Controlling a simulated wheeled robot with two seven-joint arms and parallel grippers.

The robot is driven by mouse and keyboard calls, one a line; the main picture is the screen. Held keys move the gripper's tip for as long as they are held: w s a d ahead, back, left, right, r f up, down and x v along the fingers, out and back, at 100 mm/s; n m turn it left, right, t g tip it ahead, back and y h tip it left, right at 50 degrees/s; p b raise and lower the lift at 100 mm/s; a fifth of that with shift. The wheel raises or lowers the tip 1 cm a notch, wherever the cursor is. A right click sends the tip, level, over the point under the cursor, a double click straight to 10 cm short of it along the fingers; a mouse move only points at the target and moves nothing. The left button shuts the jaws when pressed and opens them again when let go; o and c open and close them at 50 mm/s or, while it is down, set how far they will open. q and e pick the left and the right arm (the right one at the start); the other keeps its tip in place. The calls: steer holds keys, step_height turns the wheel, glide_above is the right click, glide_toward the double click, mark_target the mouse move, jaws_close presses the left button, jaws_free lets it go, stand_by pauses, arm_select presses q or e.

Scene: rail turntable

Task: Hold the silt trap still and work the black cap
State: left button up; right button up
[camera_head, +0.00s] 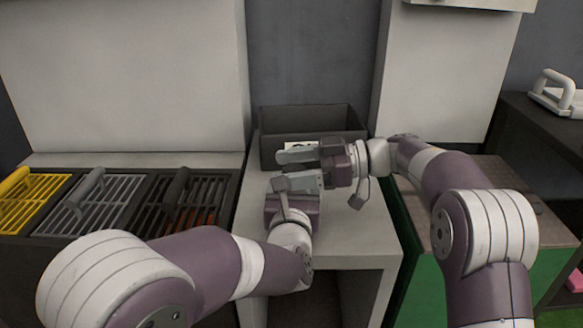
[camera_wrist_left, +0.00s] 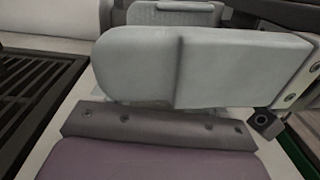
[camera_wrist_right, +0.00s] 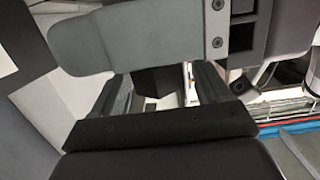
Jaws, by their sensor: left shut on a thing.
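My left gripper (camera_head: 296,183) and right gripper (camera_head: 298,153) are close together over the pale bench, the right one just beyond the left. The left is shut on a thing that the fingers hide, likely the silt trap. In the left wrist view a large grey finger (camera_wrist_left: 200,65) crosses the picture and covers the grip. In the right wrist view a dark, angular piece, likely the black cap (camera_wrist_right: 155,80), shows between the right gripper's spread fingers (camera_wrist_right: 163,92), with a gap at its right side. The silt trap's body is not clearly visible in any view.
A dark open bin (camera_head: 315,128) stands behind the grippers on the pale bench (camera_head: 350,235). Yellow, grey and black grates (camera_head: 95,200) lie to the left. A brown-topped green cabinet (camera_head: 530,210) stands to the right. The bench front is clear.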

mark_target(292, 167)
stand_by(0.3)
steer(key=shift+r, duration=2)
steer(key=m+t, duration=0.2)
steer(key=t, duration=0.1)
steer(key=m+t+h, duration=0.1)
steer(key=m+t, duration=0.1)
steer(key=t, duration=0.1)
steer(key=shift+s+r+m, duration=0.1)
steer(key=shift+m, duration=0.2)
steer(key=shift+m+t+h, duration=0.7)
steer(key=shift+m+t, duration=0.1)
steer(key=shift+t, duration=0.4)
steer(key=m+t+h, duration=0.4)
steer(key=shift+a+t, duration=0.1)
steer(key=shift+t, duration=0.2)
steer(key=shift+w+m+t+h, duration=0.3)
steer(key=shift+m+t+h, duration=0.2)
steer(key=shift+m+h, duration=0.4)
